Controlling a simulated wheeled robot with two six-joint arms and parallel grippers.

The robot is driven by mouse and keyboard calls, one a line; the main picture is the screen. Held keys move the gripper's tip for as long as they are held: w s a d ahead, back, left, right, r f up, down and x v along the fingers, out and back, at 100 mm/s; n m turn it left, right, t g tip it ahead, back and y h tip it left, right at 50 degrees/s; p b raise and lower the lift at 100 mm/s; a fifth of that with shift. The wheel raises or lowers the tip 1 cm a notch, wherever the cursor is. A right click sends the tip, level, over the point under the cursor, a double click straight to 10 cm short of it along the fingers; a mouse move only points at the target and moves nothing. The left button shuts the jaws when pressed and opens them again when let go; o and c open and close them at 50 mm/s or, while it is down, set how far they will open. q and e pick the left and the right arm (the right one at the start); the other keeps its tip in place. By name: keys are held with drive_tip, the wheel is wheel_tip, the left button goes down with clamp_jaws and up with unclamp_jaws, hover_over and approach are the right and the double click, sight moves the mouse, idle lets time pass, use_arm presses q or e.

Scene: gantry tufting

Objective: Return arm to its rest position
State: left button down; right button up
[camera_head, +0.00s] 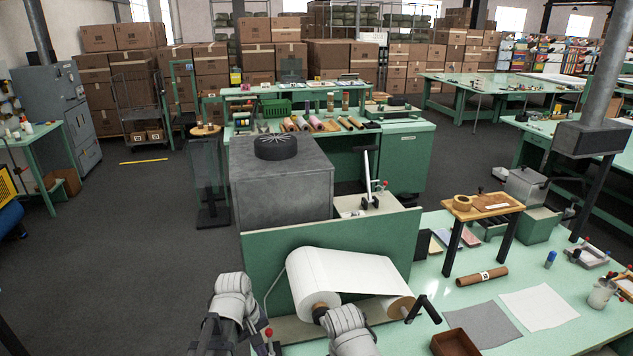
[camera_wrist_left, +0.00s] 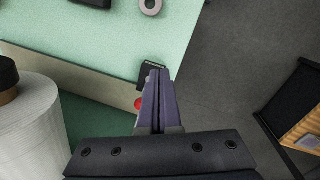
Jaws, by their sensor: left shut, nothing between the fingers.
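My left gripper (camera_wrist_left: 157,76) shows in the left wrist view with its two fingers together and nothing between them. It points over the edge of a green worktop, close to a small black block (camera_wrist_left: 150,75) and a red knob (camera_wrist_left: 139,103) partly behind the fingers. I cannot tell whether it touches them. In the head view my left arm (camera_head: 232,300) is folded at the bottom, left of the white roll (camera_head: 345,272). My right arm (camera_head: 348,330) comes up in front of the roll; its gripper does not show.
The roll, with its brown core, also shows at left in the left wrist view (camera_wrist_left: 30,130). A green panel (camera_head: 262,262) stands behind it. A brown tray (camera_head: 455,343), a cardboard tube (camera_head: 482,277) and a wooden stand (camera_head: 483,207) are to the right. Floor is open at left.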

use_arm(q)
drive_tip(key=s+d+f+m+y+b, duration=0.3)
drive_tip(key=s+d+f+m+b, duration=0.3)
drive_tip(key=m, duration=0.5)
drive_tip(key=s+d+f, duration=0.2)
drive_tip(key=s+d, duration=0.1)
drive_tip(key=shift+s+d+f+g, duration=0.2)
drive_tip(key=shift+d+f+g, duration=0.1)
drive_tip(key=shift+d, duration=0.1)
use_arm(e)
wheel_tip(320, 180, down, 8)
drive_tip(key=shift+f, duration=0.2)
